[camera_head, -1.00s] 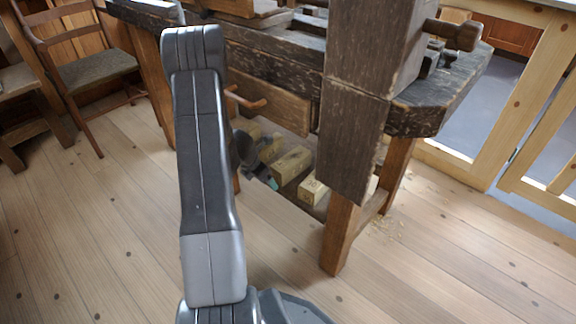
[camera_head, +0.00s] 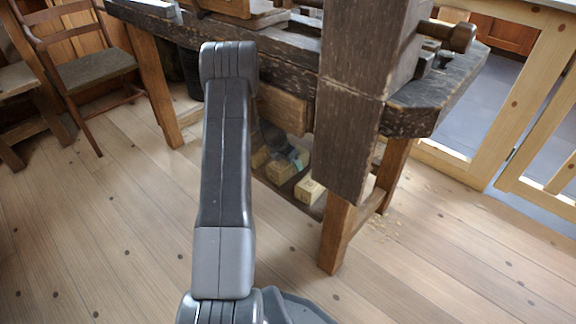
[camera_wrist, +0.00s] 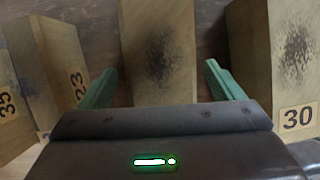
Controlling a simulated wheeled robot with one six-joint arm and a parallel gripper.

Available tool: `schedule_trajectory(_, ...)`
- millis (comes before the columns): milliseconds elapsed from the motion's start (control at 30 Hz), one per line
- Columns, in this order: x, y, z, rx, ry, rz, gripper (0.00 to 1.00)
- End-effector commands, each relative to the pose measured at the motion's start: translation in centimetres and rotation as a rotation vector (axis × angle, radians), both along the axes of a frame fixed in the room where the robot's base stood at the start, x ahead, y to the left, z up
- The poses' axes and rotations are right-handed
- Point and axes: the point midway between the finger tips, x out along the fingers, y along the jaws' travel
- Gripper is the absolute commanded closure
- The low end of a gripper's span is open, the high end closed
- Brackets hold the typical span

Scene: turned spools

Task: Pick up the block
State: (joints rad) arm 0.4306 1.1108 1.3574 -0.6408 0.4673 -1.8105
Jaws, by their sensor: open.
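Several wooden blocks lie on the low shelf under the workbench. In the wrist view a tan block with a dark smudge (camera_wrist: 160,40) lies between the two green fingers of my gripper (camera_wrist: 160,70). The fingers are apart, one on each side of it, and I see no contact. Its near end is hidden by the gripper body. A block labelled 30 (camera_wrist: 292,60) lies to the right and a block labelled 23 (camera_wrist: 50,60) to the left. In the head view my gripper (camera_head: 298,160) shows partly at the blocks, behind my arm.
A block labelled 35 (camera_wrist: 8,95) is at the far left of the wrist view. The workbench (camera_head: 290,75) overhangs the shelf, with a thick upright board (camera_head: 350,140) and leg (camera_head: 338,235) at the right. A chair (camera_head: 95,70) stands at the left. The floor in front is clear.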

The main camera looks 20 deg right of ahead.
Motion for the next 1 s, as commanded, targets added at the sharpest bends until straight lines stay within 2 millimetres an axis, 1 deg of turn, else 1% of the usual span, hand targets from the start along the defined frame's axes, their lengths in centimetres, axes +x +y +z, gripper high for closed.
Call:
schedule_trajectory(33, 0.0, -0.1, -1.5, 0.003, 0.005, 0.001, 0.13)
schedule_trajectory(100, 0.1, -0.4, -2.2, 0.003, 0.005, 0.001, 0.13)
schedule_trajectory(200, 0.2, -0.7, -2.6, 0.001, 0.003, 0.0, 0.13)
schedule_trajectory(433, 0.2, -0.7, -2.6, 0.001, 0.003, 0.001, 0.13)
schedule_trajectory(467, 0.2, -0.7, -2.6, 0.001, 0.003, 0.001, 0.17)
schedule_trajectory(500, 0.2, -0.7, -2.6, 0.001, 0.003, 0.001, 0.24)
schedule_trajectory(567, 0.2, -0.7, -2.6, 0.001, 0.003, 0.001, 0.36)
schedule_trajectory(600, 0.2, -0.7, -2.6, 0.001, 0.003, 0.001, 0.44)
schedule_trajectory(733, 0.2, -0.7, -2.6, 0.001, 0.003, 0.001, 0.7)
schedule_trajectory(1000, 0.2, -0.7, -2.5, 0.001, 0.003, 0.001, 0.71)
